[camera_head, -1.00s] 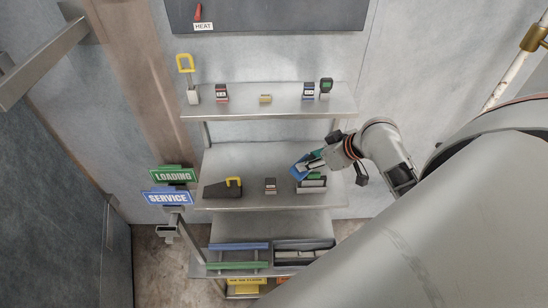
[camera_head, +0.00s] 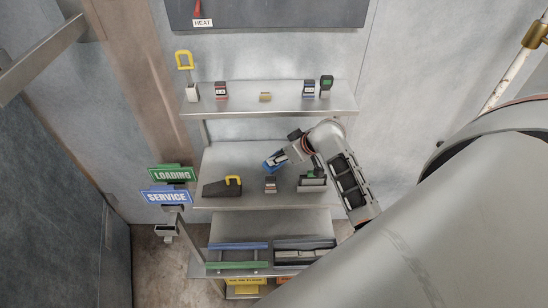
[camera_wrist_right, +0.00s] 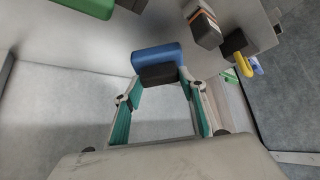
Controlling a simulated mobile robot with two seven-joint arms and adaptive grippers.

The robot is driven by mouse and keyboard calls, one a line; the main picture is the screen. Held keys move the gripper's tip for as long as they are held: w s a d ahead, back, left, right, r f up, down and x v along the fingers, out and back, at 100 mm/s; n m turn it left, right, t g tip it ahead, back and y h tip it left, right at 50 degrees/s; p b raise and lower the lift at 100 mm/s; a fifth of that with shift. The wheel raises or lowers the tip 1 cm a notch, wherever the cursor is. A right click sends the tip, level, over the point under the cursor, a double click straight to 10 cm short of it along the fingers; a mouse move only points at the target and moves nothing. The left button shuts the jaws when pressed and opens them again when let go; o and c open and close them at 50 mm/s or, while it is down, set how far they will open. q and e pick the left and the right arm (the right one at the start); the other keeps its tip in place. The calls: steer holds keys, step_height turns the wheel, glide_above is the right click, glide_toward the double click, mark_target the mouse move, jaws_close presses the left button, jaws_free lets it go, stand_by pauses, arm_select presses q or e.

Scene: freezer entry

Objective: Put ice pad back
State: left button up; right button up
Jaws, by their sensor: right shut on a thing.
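The blue ice pad (camera_head: 272,162) is a small blue block with a dark part on one side. My right gripper (camera_head: 283,157) is shut on it and holds it over the middle shelf (camera_head: 240,157), in the head view. In the right wrist view, the blue pad (camera_wrist_right: 157,56) sits at the tips of my right gripper (camera_wrist_right: 162,82), with the dark part between the fingers. A dark holder with a green piece (camera_head: 311,180) stands on the middle shelf, to the right of the pad. My left gripper is not in view.
A small dark block (camera_head: 270,185) and a black wedge with a yellow handle (camera_head: 222,188) stand on the middle shelf. Several small items line the upper shelf (camera_head: 240,108). Blue and green bars (camera_head: 238,246) lie below. Loading and service signs (camera_head: 167,197) stand at left.

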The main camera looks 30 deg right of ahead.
steer(key=shift+w+a+f+b, duration=0.1)
steer(key=shift+w+f+b, duration=0.1)
steer(key=shift+f, duration=0.4)
steer(key=shift+w+f+b, duration=0.1)
steer(key=shift+f+b, duration=0.05)
steer(key=shift+f, duration=0.4)
steer(key=shift+w+a+r+p, duration=0.1)
steer(key=shift+w+p, duration=0.2)
steer(key=shift+c, duration=0.5)
steer(key=shift+w+g, duration=0.15)
steer(key=shift+g, duration=0.35)
steer(key=shift+w+g+p, duration=0.25)
steer(key=shift+g+p, duration=0.15)
steer(key=shift+p, duration=0.05)
steer(key=shift+w+a+r+g+h, duration=0.15)
steer(key=shift+w+g+h, duration=0.2)
steer(key=shift+g, duration=0.25)
steer(key=shift+w+p, duration=0.1)
steer(key=shift+p, duration=0.2)
steer(key=shift+f+g, duration=0.3)
steer(key=shift+f, duration=0.2)
steer(key=o, duration=0.8)
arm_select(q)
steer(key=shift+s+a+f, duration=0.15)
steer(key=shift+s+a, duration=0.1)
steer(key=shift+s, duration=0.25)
